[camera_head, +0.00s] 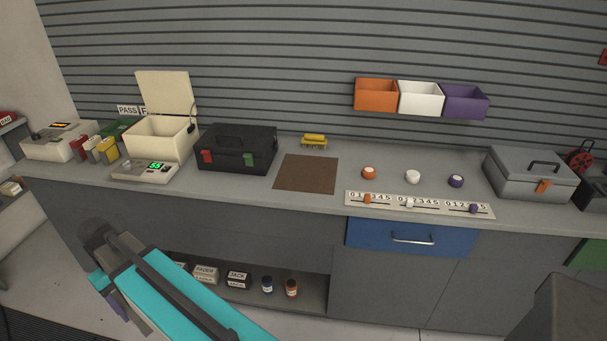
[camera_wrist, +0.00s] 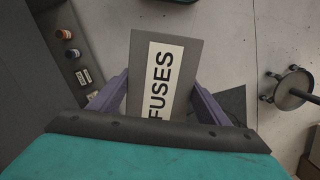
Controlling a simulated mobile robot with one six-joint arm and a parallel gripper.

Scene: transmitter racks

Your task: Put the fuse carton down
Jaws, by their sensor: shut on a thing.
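The fuse carton (camera_wrist: 189,55) is a dark grey box with a white label reading FUSES, seen in the wrist view. My gripper (camera_wrist: 160,97) is shut on it, with one purple finger on each side. Grey floor shows around and beyond the carton, so it is held in the air. In the head view my gripper (camera_head: 118,304) is at the lower left, in front of the cabinet, mostly behind my teal arm. The carton cannot be made out there.
An open lower shelf (camera_head: 318,299) holds a FADER box (camera_head: 205,274), a JACK box (camera_head: 238,280) and two jars. The counter above has a bare brown mat (camera_head: 307,173), a black toolbox (camera_head: 237,149) and a scale (camera_head: 146,171). A stool (camera_wrist: 293,88) stands right in the wrist view.

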